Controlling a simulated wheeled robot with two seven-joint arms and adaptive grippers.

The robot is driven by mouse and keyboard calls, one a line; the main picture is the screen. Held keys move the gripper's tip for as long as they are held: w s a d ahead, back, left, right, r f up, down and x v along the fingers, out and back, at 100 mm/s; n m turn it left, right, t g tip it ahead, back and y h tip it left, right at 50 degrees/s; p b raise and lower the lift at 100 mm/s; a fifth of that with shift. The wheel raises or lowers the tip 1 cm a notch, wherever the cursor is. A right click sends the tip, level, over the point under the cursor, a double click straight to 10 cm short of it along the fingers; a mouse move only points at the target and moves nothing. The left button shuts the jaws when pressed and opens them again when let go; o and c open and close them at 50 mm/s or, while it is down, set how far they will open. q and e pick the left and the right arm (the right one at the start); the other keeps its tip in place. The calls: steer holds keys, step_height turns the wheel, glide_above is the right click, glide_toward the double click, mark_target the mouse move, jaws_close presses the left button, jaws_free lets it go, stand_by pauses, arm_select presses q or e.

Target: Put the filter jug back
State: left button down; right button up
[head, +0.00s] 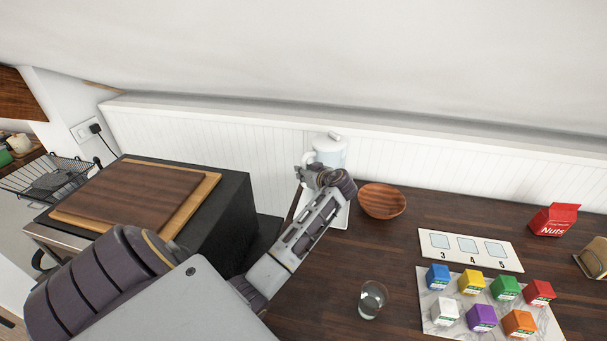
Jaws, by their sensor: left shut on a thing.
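The filter jug (329,149) is pale blue and white with a white lid. It stands out at the back of the dark wood counter, close to the white panelled wall. My left gripper (308,166) is at the jug's left side, shut on its handle. My left wrist hides the jug's lower part, so I cannot tell whether its base touches anything. A white tray or mat (342,216) shows in part below the jug, behind my left arm. My right gripper is not in view.
A wooden bowl (382,201) sits just right of the jug. A glass (372,299) stands nearer the front. A numbered card (470,262), several coloured boxes and a red nuts packet (554,219) are at right. A black unit with cutting boards (135,195) stands left.

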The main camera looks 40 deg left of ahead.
arm_select(q)
steer(key=shift+f, duration=0.4)
steer(key=c, duration=1.4)
jaws_free()
steer(key=shift+f, duration=0.1)
steer(key=shift+o, duration=0.2)
steer(key=b+v, duration=0.3)
steer(key=v, duration=0.9)
steer(key=shift+d, duration=0.1)
